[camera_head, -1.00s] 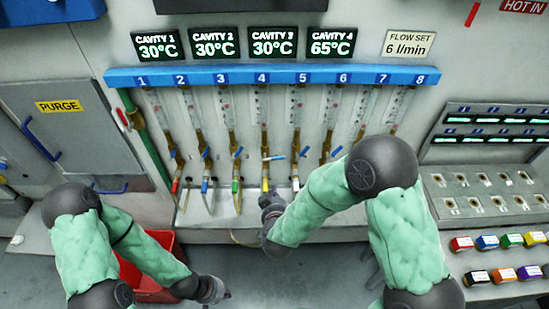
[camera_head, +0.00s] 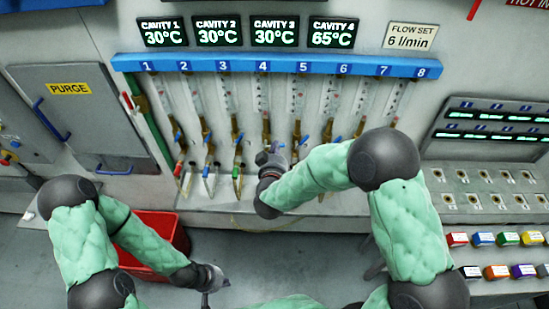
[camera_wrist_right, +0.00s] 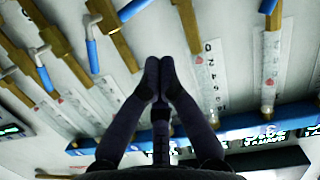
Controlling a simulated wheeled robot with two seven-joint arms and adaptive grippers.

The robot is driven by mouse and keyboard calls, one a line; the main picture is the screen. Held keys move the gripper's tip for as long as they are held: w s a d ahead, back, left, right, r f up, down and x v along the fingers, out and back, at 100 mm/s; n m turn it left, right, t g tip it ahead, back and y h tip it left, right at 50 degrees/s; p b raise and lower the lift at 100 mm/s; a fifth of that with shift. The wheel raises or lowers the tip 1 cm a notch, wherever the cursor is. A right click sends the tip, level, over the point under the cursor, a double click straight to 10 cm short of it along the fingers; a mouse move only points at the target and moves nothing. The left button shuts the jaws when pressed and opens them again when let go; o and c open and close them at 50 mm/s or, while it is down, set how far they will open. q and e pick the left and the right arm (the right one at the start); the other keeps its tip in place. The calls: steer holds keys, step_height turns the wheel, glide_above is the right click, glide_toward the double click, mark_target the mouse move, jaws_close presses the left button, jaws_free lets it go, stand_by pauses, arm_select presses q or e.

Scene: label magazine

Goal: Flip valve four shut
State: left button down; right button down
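A row of brass valves with blue handles hangs below the numbered blue rail (camera_head: 205,65). Tube four (camera_head: 263,98) runs down from the number 4. Its valve is largely hidden by my right gripper (camera_head: 264,160) in the head view. In the right wrist view, a blue handle (camera_wrist_right: 135,9) that appears to be valve four's sits crosswise beside its brass body (camera_wrist_right: 189,22), just beyond the fingertips. My right gripper (camera_wrist_right: 157,66) has its fingertips together, empty, apart from that handle in the picture. My left gripper (camera_head: 208,288) is low at the left, its fingers too small to read.
Neighbouring valves hang close on both sides; a blue handle (camera_wrist_right: 92,55) and another (camera_wrist_right: 42,74) lie left of my fingers in the right wrist view. A red bin (camera_head: 180,240) stands on the floor. Coloured buttons (camera_head: 484,239) line the right-hand console.

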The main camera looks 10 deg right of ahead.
steer(key=shift+w+d+f+b, duration=0.2)
steer(key=shift+w+d+f, duration=0.15)
steer(key=shift+w+f, duration=0.5)
steer(key=shift+w+d+f+b, duration=0.15)
steer(key=shift+w+d+f, duration=0.2)
steer(key=shift+w+f, duration=0.4)
steer(key=shift+s+f, duration=0.15)
steer(key=shift+d+f+m+b, duration=0.25)
steer(key=shift+f+b, duration=0.15)
steer(key=shift+b, duration=0.25)
steer(key=shift+d+f+m+b, duration=0.1)
steer(key=shift+f+m+b, duration=0.2)
steer(key=shift+b, duration=0.3)
steer(key=shift+r, duration=0.1)
